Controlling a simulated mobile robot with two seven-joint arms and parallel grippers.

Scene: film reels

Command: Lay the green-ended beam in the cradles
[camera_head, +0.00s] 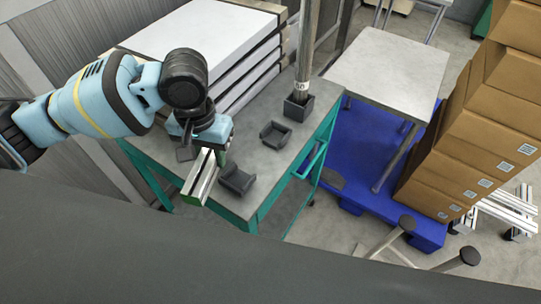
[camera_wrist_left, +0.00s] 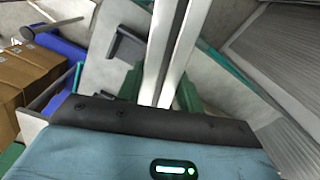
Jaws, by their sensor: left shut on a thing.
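The beam (camera_head: 203,178) is a pale metal bar with a green end at its near tip. My left gripper (camera_head: 211,152) is shut on it. The beam is beside the near dark grey cradle (camera_head: 238,180), to its left; its exact height above the table is hard to judge. The far cradle (camera_head: 276,134) is empty, further back on the table. In the left wrist view the beam (camera_wrist_left: 164,50) runs between the green fingers (camera_wrist_left: 160,90), with a dark cradle (camera_wrist_left: 125,46) to its left. My gripper hides the beam's far part in the head view. My right gripper is not in view.
The grey table (camera_head: 262,163) has a green frame. A post (camera_head: 305,45) stands in a dark square socket (camera_head: 298,106) behind the cradles. Stacked white panels (camera_head: 205,38) lie at the back left. Cardboard boxes (camera_head: 490,130) on a blue pallet stand right.

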